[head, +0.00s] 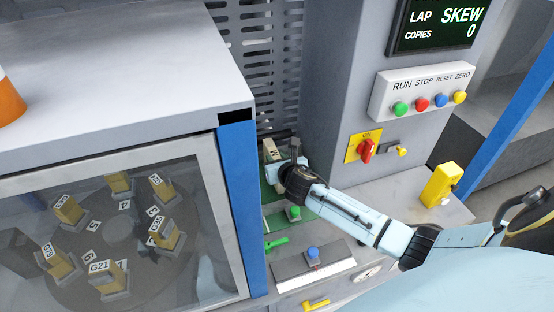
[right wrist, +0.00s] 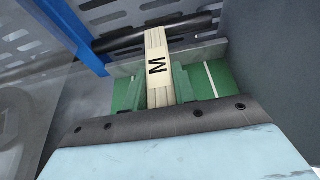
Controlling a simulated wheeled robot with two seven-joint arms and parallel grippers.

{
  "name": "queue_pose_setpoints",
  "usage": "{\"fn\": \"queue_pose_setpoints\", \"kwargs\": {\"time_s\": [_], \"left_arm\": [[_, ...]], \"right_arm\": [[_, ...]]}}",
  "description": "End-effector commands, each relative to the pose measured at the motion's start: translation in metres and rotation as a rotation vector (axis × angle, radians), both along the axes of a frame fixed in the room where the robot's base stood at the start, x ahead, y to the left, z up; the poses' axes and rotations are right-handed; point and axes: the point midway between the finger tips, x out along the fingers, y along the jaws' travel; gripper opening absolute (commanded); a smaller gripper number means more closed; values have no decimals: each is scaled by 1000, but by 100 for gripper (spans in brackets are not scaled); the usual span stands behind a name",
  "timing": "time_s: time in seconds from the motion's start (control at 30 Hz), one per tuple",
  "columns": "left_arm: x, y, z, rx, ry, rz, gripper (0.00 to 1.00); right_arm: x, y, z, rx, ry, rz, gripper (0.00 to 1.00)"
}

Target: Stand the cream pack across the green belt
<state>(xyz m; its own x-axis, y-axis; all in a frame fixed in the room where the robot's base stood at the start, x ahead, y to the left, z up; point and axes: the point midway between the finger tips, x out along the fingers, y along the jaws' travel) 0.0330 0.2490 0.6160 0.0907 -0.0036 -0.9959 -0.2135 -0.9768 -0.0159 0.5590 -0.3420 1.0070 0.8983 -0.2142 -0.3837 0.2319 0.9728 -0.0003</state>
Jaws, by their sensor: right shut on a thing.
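The cream pack (head: 270,149) stands in the narrow bay between the glazed cabinet and the grey machine. Whether the pack touches the belt is hidden. My left gripper is not in view.
The blue post (head: 238,200) and cabinet bound the bay at left; the grey machine wall (head: 325,90) bounds it at right. A dark roller (right wrist: 120,38) and slotted panel (head: 265,50) stand behind.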

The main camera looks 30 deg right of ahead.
Motion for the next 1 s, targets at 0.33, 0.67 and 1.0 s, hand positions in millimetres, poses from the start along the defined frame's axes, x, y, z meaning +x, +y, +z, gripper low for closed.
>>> {"fn": "queue_pose_setpoints", "kwargs": {"time_s": [0.33, 0.67, 1.0], "left_arm": [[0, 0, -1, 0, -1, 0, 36], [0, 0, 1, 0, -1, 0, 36], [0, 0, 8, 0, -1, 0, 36]], "right_arm": [[0, 0, -2, 0, 0, 0, 49], [-3, 0, 2, -1, 1, -1, 49], [-51, 12, 22, -1, 1, 2, 49]]}}
